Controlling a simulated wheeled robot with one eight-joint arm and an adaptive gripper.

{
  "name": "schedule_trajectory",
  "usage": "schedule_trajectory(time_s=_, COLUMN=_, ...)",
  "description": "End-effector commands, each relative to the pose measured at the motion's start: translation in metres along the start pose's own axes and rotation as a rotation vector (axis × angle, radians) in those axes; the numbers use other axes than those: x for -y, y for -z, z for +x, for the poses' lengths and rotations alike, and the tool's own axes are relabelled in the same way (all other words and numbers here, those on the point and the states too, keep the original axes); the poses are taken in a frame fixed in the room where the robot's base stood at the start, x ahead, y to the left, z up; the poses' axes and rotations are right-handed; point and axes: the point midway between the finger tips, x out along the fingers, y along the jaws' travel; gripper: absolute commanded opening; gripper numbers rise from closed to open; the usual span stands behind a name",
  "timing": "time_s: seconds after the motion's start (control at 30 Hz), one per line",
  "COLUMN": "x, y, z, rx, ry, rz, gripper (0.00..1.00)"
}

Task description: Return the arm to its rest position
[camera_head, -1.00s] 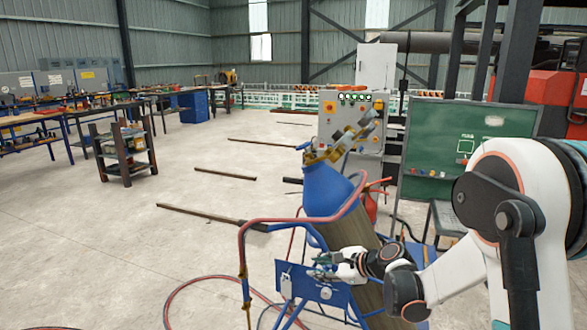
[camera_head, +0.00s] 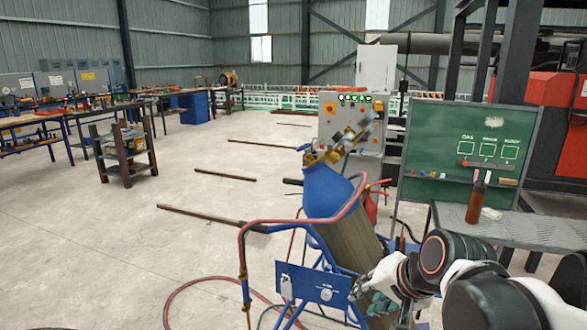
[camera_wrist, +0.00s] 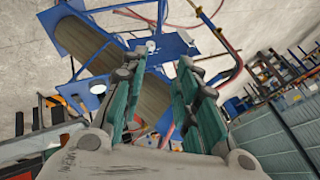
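My gripper (camera_wrist: 158,75) fills the lower middle of the wrist view. Its two teal-padded fingers stand apart with nothing between them. In the head view my gripper (camera_head: 376,300) is low and right of centre, in front of the gas cylinder's lower part, with my white and black arm reaching in from the lower right. The blue-topped gas cylinder (camera_head: 328,190) leans on a blue cart (camera_head: 313,284); the cylinder body also shows in the wrist view (camera_wrist: 88,45). I cannot tell whether my gripper touches the cart.
A green chalkboard (camera_head: 465,150) stands behind a grey perforated table (camera_head: 520,228) bearing a brown bottle (camera_head: 477,198). A red hose (camera_head: 190,285) lies on the floor around the cart. Steel bars (camera_head: 205,216) lie on the floor to the left. Floor at far left is open.

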Motion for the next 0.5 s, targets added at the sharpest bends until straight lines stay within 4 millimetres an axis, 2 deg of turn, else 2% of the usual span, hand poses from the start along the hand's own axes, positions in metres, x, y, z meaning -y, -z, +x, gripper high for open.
schedule_trajectory(time_s=0.03, x=-0.009, y=-0.009, z=-0.011, rx=-0.012, ry=-0.021, rz=-0.061, gripper=0.28)
schedule_trajectory(time_s=0.2, x=-0.038, y=-0.033, z=-0.039, rx=-0.047, ry=-0.097, rz=-0.278, gripper=0.28)
schedule_trajectory(time_s=0.4, x=-0.07, y=-0.055, z=-0.06, rx=-0.07, ry=-0.179, rz=-0.493, gripper=0.28)
schedule_trajectory(time_s=0.5, x=-0.08, y=-0.061, z=-0.066, rx=-0.075, ry=-0.205, rz=-0.559, gripper=0.28)
